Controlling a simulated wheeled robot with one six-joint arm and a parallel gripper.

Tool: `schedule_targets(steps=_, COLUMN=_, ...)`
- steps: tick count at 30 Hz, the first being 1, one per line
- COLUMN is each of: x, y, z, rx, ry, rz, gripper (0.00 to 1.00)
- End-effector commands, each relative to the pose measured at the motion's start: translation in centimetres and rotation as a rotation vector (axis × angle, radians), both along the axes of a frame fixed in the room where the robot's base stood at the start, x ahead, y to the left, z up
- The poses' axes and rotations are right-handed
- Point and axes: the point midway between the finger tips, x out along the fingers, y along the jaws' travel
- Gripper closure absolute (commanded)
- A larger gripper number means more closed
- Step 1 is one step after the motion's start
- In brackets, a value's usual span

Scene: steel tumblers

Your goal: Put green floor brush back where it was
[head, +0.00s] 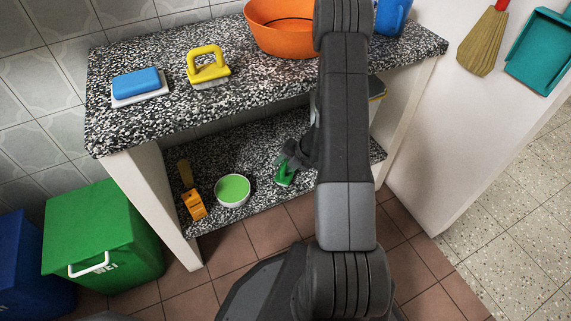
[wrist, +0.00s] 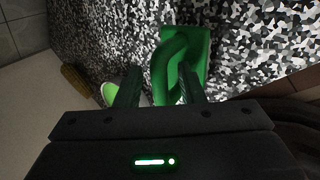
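The green floor brush (head: 284,176) is on the speckled lower shelf (head: 265,148), toward its front edge. In the wrist view the brush (wrist: 185,38) shows a green block and an arched handle close in front of my gripper (wrist: 160,82). The two fingers are apart. The right finger overlaps the handle in the picture, and a gap shows between the left finger and the handle. I cannot tell whether either finger touches it. In the head view my gripper (head: 298,156) is low over the shelf by the brush, partly hidden behind my arm.
On the lower shelf, left of the brush, are a white tub with green contents (head: 233,190) and an orange-labelled item (head: 194,205). The upper top holds a blue-and-white brush (head: 136,85), a yellow brush (head: 207,63) and an orange basin (head: 282,30). A green bin (head: 100,240) stands left.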

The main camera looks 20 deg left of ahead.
Motion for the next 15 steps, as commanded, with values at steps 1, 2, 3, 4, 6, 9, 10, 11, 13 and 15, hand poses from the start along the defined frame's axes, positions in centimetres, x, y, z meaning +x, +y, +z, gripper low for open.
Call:
schedule_targets(steps=1, x=0.0, y=0.0, z=0.1, rx=0.000, ry=0.000, rz=0.000, gripper=0.65)
schedule_targets(steps=2, x=0.0, y=0.0, z=0.2, rx=0.000, ry=0.000, rz=0.000, gripper=0.65)
schedule_targets(steps=3, x=0.0, y=0.0, z=0.4, rx=0.000, ry=0.000, rz=0.000, gripper=0.65)
schedule_targets(steps=4, x=0.0, y=0.0, z=0.6, rx=0.000, ry=0.000, rz=0.000, gripper=0.65)
schedule_targets(steps=6, x=0.1, y=-0.6, z=1.6, rx=0.000, ry=0.000, rz=-0.001, gripper=0.65)
schedule_targets(steps=9, x=0.2, y=-1.6, z=3.2, rx=0.001, ry=-0.002, rz=-0.002, gripper=0.65)
schedule_targets(steps=10, x=0.2, y=-1.9, z=3.7, rx=0.001, ry=-0.002, rz=-0.002, gripper=0.65)
schedule_targets(steps=11, x=0.3, y=-2.2, z=4.1, rx=0.001, ry=-0.002, rz=-0.002, gripper=0.65)
schedule_targets(steps=13, x=0.3, y=-2.9, z=5.0, rx=0.001, ry=-0.001, rz=-0.002, gripper=0.65)
schedule_targets(steps=15, x=0.3, y=-3.4, z=5.8, rx=0.001, ry=0.000, rz=-0.001, gripper=0.65)
